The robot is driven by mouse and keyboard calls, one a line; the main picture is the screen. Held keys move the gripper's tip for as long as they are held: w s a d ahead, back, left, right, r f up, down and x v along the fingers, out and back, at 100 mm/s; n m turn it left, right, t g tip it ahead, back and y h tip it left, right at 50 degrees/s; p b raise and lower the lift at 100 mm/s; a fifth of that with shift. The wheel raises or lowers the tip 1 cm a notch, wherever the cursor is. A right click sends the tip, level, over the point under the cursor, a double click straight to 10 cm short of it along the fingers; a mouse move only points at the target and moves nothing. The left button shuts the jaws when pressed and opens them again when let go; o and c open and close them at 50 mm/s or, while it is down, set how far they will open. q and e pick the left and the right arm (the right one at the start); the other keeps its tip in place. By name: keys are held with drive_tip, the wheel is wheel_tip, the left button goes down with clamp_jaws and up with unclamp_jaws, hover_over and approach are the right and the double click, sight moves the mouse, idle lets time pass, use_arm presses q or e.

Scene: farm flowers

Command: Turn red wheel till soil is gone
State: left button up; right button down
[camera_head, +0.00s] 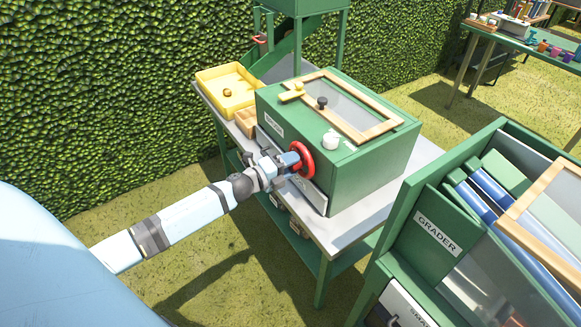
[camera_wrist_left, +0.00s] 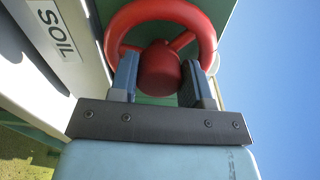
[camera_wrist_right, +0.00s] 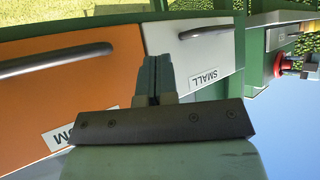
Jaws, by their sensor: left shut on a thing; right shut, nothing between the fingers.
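A white panel labelled SOIL (camera_wrist_left: 55,32) is beside the wheel. The soil itself is hidden. My right gripper (camera_wrist_right: 153,82) is shut and empty, in front of an orange drawer (camera_wrist_right: 75,85) and a white drawer labelled SMALL (camera_wrist_right: 203,45).
A yellow tray (camera_head: 226,104) holding a small brown item stands at the table's far left. A wood-framed lid with knobs tops the machine. The green GRADER stand (camera_head: 437,235) is close at right. A hedge (camera_head: 110,90) runs behind.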

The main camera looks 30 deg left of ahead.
use_arm(q)
drive_tip(key=m+b, duration=0.2)
drive_tip(key=m, duration=0.3)
drive_tip(key=shift+f, duration=0.1)
drive_tip(key=m+b, duration=0.1)
drive_tip(key=m, duration=0.2)
drive_tip(key=shift+d+b, duration=0.1)
drive_tip(key=shift+b, duration=0.25)
drive_tip(key=shift+m, duration=0.4)
use_arm(e)
drive_tip(key=f, duration=0.3)
drive_tip(key=shift+w+a, duration=0.25)
drive_tip(key=shift+w, duration=0.05)
drive_tip(key=shift+r, duration=0.1)
use_arm(q)
drive_tip(key=o, duration=0.9)
use_arm(e)
drive_tip(key=shift+d, duration=0.15)
use_arm(q)
drive_tip(key=shift+s, duration=0.15)
